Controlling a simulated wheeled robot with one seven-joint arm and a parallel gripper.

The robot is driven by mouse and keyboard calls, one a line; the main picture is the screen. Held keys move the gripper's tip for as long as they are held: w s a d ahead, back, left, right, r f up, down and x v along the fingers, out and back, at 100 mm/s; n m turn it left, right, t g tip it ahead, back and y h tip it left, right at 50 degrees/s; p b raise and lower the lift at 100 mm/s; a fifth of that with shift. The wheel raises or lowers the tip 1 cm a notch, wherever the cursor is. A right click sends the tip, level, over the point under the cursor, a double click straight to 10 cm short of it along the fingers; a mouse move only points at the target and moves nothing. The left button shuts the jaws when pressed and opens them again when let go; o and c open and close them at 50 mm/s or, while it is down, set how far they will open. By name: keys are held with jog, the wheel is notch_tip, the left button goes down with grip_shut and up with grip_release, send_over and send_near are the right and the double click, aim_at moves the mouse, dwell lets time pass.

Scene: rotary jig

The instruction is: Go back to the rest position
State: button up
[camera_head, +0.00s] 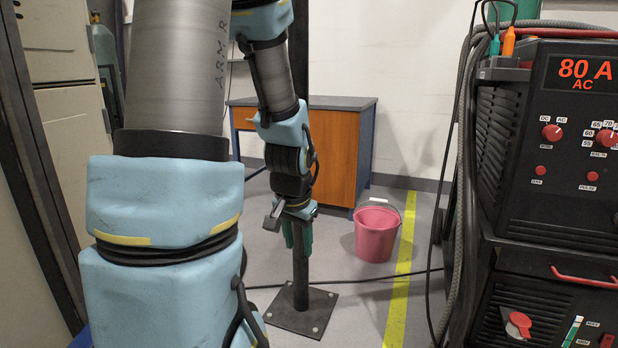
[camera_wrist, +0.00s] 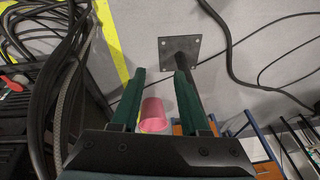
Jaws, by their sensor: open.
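My gripper (camera_head: 297,243) hangs at the end of my arm in the middle of the head view, its green fingers pointing down. It overlaps a dark upright post (camera_head: 301,272); I cannot tell the exact gap between them. In the wrist view my gripper (camera_wrist: 159,72) is open, its two green fingers spread with nothing held between them. The post (camera_wrist: 186,60) and its square base plate (camera_wrist: 180,46) show beyond the right finger. Parts of the post are hidden behind my arm and gripper.
A pink bucket (camera_head: 377,232) stands on the floor beside a yellow line (camera_head: 402,270). A welding machine (camera_head: 545,150) with hanging cables (camera_head: 463,180) fills the right side. A wooden-fronted bench (camera_head: 332,150) stands behind. Grey cabinets (camera_head: 65,110) are at left. A cable (camera_head: 370,280) crosses the floor.

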jog(key=s+a+r+n+g, duration=0.2)
jog(key=s+a+n, duration=0.3)
jog(key=s, duration=0.3)
notch_tip(320, 180, up, 32)
jog(key=p, duration=3.1)
jog(key=shift+w+d+f+p, duration=0.25)
jog(key=shift+w+d+p, duration=0.05)
jog(key=shift+w, duration=0.1)
jog(key=shift+o, duration=0.3)
